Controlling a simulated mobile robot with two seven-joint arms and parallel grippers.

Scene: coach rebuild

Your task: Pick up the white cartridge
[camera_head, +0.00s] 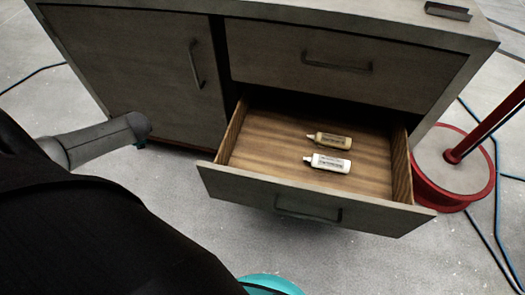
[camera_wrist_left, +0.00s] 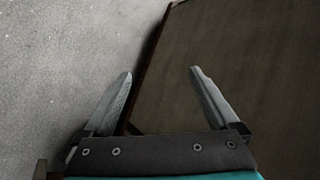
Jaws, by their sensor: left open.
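The white cartridge (camera_head: 327,162) lies on its side in the open lower drawer (camera_head: 265,157), its nozzle pointing left in the head view. A similar tan cartridge (camera_head: 330,140) lies just behind it. My left arm comes in from the left, its end beside the cabinet door, well left of the drawer; its fingers are hidden there. In the left wrist view my left gripper (camera_wrist_left: 160,72) is open and empty, facing a dark wooden panel (camera_wrist_left: 245,70) and the floor. No cartridge shows in that view. My right gripper is not in view.
The grey cabinet (camera_head: 150,60) has a closed door at left and a closed upper drawer (camera_head: 340,65) above the open one. A red round-based stand (camera_head: 455,165) is close to the drawer's right. Blue cables lie on the floor at right.

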